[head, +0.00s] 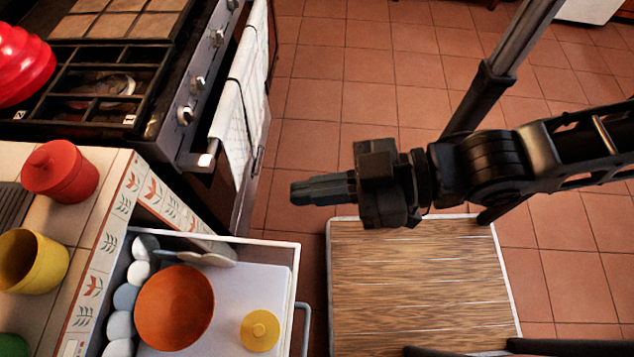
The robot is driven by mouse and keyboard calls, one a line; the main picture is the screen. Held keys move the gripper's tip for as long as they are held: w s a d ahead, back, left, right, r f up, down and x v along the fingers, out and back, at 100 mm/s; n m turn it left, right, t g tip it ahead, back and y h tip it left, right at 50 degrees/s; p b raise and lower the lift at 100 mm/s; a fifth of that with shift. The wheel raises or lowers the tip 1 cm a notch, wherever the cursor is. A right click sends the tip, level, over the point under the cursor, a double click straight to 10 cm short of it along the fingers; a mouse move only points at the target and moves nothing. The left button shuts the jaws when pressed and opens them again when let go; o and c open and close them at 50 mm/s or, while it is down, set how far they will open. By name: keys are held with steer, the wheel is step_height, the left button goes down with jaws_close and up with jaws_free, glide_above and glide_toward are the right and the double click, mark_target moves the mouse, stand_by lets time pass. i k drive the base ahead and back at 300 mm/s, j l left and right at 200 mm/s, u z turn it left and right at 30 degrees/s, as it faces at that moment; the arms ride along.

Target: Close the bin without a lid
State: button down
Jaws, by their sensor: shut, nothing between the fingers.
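A yellow bin (33,262) without a lid stands on the tiled counter at the left. A red bin (60,170) with a red lid on it stands behind it. A green thing (12,346) is cut off at the lower left; I cannot tell whether it has a lid. A round yellow lid (259,331) with a small knob lies in the open drawer (262,241), right of an orange bowl. My gripper (293,192) is shut and empty, pointing left, apart from the lid and bins, beyond the drawer's back right corner in the picture.
The drawer also holds an orange bowl (174,307) and several pale round items (120,325). Its handle (305,328) sticks out to the right. A wood-topped surface (415,285) lies right of it. A stove (120,85) with towels is at the upper left. Tiled floor is open behind.

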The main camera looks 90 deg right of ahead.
mark_target(240, 288)
steer(key=k+j+u, duration=0.15)
steer(key=k, duration=0.35)
steer(key=k+j+u, duration=0.15)
steer(key=k, duration=0.35)
steer(key=k+l+u, duration=0.1)
steer(key=l, duration=0.1)
